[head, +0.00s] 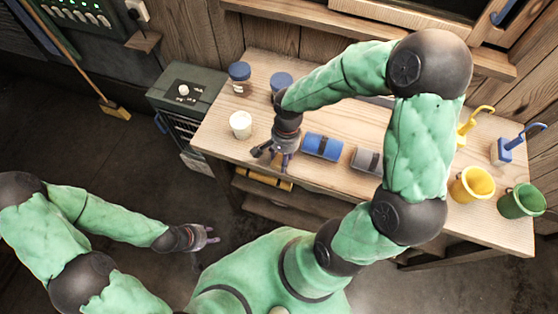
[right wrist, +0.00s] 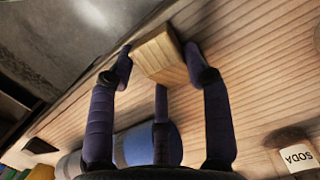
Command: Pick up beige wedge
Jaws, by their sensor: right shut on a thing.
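The beige wedge (right wrist: 160,56) is a small wood-coloured block between the fingertips of my right gripper (right wrist: 160,62) in the right wrist view. The right gripper is shut on it, with a finger on each side. In the head view my right gripper (head: 273,156) is over the left front part of the wooden table, and the wedge is not clearly visible there. I cannot tell whether the wedge touches the table. My left gripper (head: 210,237) is away from the table at the lower left, empty, with its fingers apart.
On the table (head: 215,135) are a white cup (head: 240,124), a blue-lidded jar (head: 239,78), a blue roll (head: 322,146) and a grey roll (head: 366,160). Yellow (head: 472,186) and green (head: 521,201) buckets stand at the right. A dark cabinet (head: 187,90) is left of the table.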

